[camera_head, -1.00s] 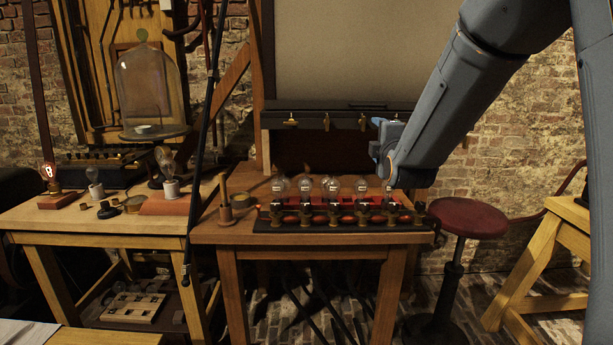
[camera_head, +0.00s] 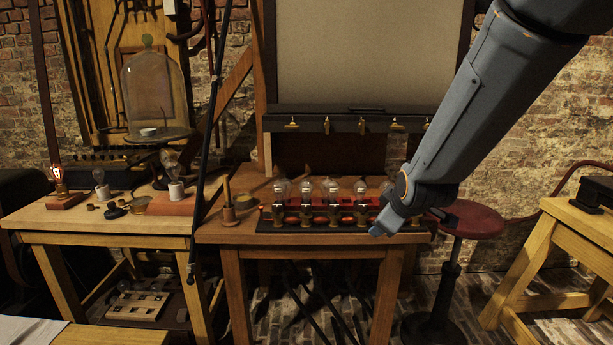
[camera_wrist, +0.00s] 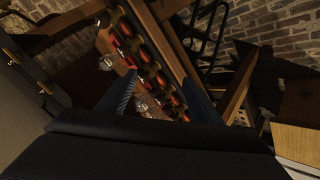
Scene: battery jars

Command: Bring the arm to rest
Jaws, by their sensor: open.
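My gripper (camera_head: 378,230) hangs in front of the right end of the middle wooden table in the head view, at the end of my grey-blue arm. In the wrist view my gripper (camera_wrist: 158,75) shows two blue fingers spread apart, with nothing held between them. The row of glass bulbs or jars (camera_head: 330,190) on a black and red rack (camera_head: 290,226) stands on that table. My wrist covers the right end of the row in the head view. The wrist view looks along the rack (camera_wrist: 150,58) beyond the fingers; I cannot tell whether they touch it.
A round red stool (camera_head: 475,222) stands right of the table. A brass candlestick-like piece (camera_head: 228,212) is left of the rack. The left table (camera_head: 90,218) holds several lamps and a glass dome (camera_head: 150,90). Another wooden table (camera_head: 580,225) is at far right. A black rod (camera_head: 205,150) rises between tables.

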